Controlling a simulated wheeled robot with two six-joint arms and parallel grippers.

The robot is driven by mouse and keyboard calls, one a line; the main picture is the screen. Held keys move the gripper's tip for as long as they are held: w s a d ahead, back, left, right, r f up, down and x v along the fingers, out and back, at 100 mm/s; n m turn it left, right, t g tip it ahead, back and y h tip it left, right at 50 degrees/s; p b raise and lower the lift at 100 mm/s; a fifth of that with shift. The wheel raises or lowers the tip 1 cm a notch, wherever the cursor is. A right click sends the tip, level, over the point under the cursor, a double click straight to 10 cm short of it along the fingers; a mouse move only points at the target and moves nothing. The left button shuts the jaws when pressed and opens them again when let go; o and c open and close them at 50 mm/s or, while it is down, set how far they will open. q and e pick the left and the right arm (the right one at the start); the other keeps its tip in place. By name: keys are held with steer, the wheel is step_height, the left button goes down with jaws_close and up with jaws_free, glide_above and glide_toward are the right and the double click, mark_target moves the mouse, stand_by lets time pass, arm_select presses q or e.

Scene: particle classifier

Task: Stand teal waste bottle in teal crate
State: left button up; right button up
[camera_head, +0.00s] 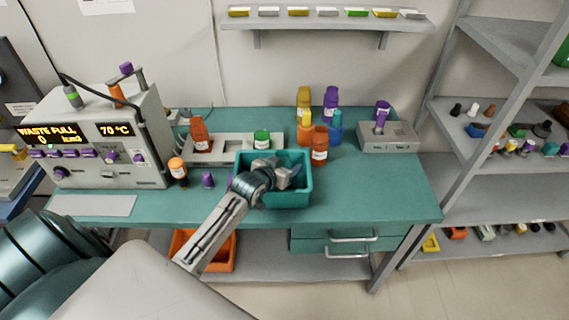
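The teal crate (308,186) stands at the front of the teal bench, right of centre. My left gripper (291,174) reaches in from the left and is over the crate's inside. Its fingers are small and partly hidden by the wrist, so I cannot tell whether they are open or hold anything. A blue-teal bottle (335,126) stands upright behind the crate, partly covered by an orange-brown bottle (320,146). My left arm hides part of the crate's inside and its front left. My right gripper is not in view.
Yellow (304,98) and purple (330,97) bottles stand close to the blue-teal one. A grey device (388,141) is at the right, and a larger machine (100,147) reading WASTE FULL at the left. The bench's front right (385,195) is clear.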

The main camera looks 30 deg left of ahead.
arm_select(q)
steer(key=shift+o, duration=0.8)
steer(key=shift+r, duration=0.1)
steer(key=shift+s+r, duration=0.1)
steer(key=shift+s, duration=0.05)
steer(key=b+v, duration=0.2)
steer(key=v, duration=0.9)
steer(key=shift+s+r, duration=0.25)
steer(key=shift+s, duration=0.1)
